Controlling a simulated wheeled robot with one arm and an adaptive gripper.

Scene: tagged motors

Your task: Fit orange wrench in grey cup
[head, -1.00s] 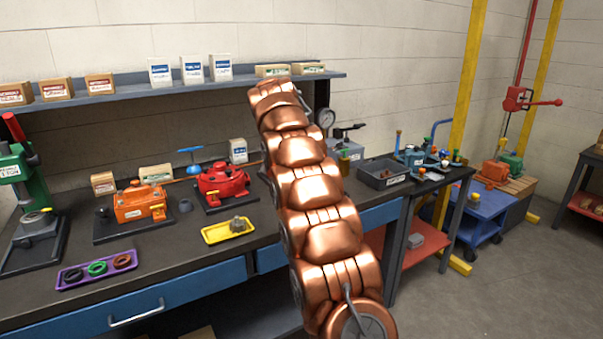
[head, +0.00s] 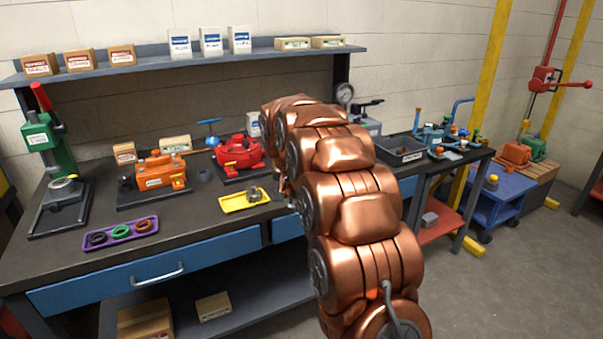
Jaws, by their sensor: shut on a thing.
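A small dark grey cup (head: 205,175) stands on the bench between the orange motor and the red motor. A thin orange strip (head: 197,152) shows behind the motors; I cannot tell whether it is the orange wrench. No other wrench shape shows clearly. My copper arm reaches over the bench from the lower right.
The orange motor (head: 160,171) and red motor (head: 238,153) stand on black plates. A yellow tray (head: 233,205) holds a grey part. A purple tray (head: 108,243) holds rings. A green press (head: 48,150) stands left. A dark bin (head: 384,152) is right. Bare bench lies between the trays.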

